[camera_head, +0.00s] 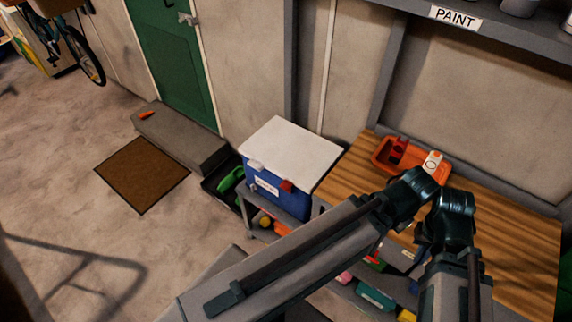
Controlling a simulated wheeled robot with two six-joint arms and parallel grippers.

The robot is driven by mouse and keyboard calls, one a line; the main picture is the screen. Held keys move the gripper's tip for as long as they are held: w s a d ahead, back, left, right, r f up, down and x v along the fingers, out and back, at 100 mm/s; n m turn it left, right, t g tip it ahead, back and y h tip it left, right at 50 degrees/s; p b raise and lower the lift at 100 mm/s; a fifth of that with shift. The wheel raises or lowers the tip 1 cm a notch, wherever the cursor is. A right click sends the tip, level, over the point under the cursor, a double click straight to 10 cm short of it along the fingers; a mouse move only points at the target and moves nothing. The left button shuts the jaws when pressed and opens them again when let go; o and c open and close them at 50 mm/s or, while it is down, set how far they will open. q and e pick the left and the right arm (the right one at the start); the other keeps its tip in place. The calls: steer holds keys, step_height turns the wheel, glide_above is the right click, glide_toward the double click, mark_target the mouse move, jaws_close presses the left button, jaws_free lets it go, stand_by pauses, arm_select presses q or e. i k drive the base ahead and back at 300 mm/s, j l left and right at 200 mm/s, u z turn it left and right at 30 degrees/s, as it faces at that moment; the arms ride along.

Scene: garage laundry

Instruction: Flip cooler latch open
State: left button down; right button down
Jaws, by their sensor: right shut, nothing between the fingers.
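The cooler (275,193) is blue with a white lid (294,149) and stands left of the wooden workbench. The lid lies flat and closed. A red latch (287,186) sits on the cooler's front, just below the lid edge. A white catch (256,165) is to its left. My grey arm links and dark joints fill the lower right. My right gripper (426,237) is shut and empty, mostly hidden among these links over the workbench, right of the cooler and apart from the latch. Its fingertips are hard to make out. My left gripper is not visible.
The wooden workbench (350,183) carries an orange tray (380,163) with a red item and a white-and-orange bottle (432,162). A grey step (180,138) and a brown mat (142,174) lie to the left. Open floor is further left.

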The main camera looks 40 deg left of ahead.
mark_target(286, 185)
steer(key=j+z, duration=0.1)
steer(key=j, duration=0.45)
steer(key=k+j+z, duration=0.15)
steer(key=j, duration=0.4)
steer(key=j+z, duration=0.1)
steer(key=j, duration=0.45)
steer(key=k+j+z, duration=0.1)
steer(key=j, duration=0.45)
steer(key=k+j+z, duration=0.15)
steer(key=j, duration=0.35)
steer(key=k+j+z, duration=0.1)
steer(key=j, duration=0.45)
steer(key=k+j+z, duration=0.1)
steer(key=k+j, duration=0.15)
steer(key=j, duration=0.25)
steer(key=k+j+z, duration=0.15)
steer(key=j, duration=0.3)
